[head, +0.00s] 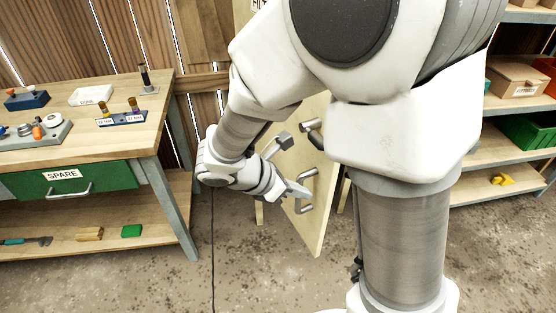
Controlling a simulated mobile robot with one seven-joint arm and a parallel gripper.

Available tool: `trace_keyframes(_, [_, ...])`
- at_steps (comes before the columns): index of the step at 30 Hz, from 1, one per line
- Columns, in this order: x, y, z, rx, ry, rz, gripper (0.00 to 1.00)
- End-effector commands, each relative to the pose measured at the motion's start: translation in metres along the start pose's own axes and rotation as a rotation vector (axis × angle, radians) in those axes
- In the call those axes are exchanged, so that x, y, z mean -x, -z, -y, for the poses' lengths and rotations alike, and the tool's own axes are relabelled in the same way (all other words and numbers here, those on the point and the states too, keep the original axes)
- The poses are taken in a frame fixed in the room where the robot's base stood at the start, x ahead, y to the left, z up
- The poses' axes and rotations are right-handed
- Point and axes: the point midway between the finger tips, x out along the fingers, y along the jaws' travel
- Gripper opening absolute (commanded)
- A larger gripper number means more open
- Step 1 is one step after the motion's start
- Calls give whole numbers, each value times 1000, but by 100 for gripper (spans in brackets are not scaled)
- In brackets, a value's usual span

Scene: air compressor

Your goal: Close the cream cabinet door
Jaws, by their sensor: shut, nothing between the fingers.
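The cream cabinet door (315,225) stands swung open in the middle of the head view, seen at a steep angle. Its upper part and much of the cabinet are hidden behind my arm. A grey metal handle (306,192) is on the door's face, and a dark-and-grey fitting (313,131) sits above it. My gripper (302,191) is at the handle, its fingers shut with nothing between them. I cannot tell whether the fingertips touch the handle or the door.
A wooden workbench (150,100) with a green drawer (75,181) labelled SPARE and a lower shelf stands at the left. Shelves (515,108) with a cardboard box and green bin stand at the right. Concrete floor is clear between bench and door.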

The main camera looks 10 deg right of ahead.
Motion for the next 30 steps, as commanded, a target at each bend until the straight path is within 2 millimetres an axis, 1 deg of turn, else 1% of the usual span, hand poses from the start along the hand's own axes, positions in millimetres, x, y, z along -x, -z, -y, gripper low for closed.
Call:
trace_keyframes(1, [-8,-6,1,-4,3,0,0])
trace_keyframes(3, [-15,-14,1,-4,3,1,0])
trace_keyframes(9, [-27,-27,0,-2,1,0,0])
trace_keyframes(23, [-29,-29,0,-1,0,0,0])
trace_keyframes(30, [-32,-31,-4,3,-4,-2,0])
